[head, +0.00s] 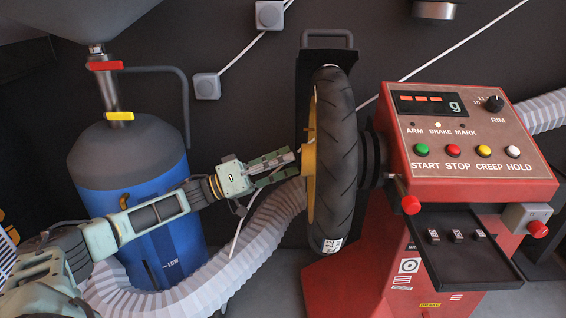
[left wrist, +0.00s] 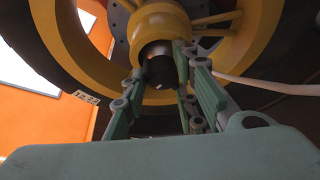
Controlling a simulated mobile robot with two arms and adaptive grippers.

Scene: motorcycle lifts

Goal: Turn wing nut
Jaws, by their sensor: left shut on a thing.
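The motorcycle wheel (head: 335,160), with a black tyre and yellow rim, is mounted upright on the left side of the red balancing machine (head: 450,200). My left gripper (head: 294,164) reaches in from the left to the wheel's hub. In the left wrist view its fingers (left wrist: 160,66) stand on both sides of the dark shaft end in front of a round yellow hub piece (left wrist: 160,22). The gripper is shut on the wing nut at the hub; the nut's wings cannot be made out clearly. My right gripper is not in view.
A blue tank (head: 165,240) with red and yellow valve handles stands behind my left arm. A grey ribbed hose (head: 255,245) runs below the arm. A black tray (head: 455,250) juts from the machine's front, beside a red-tipped lever (head: 410,204).

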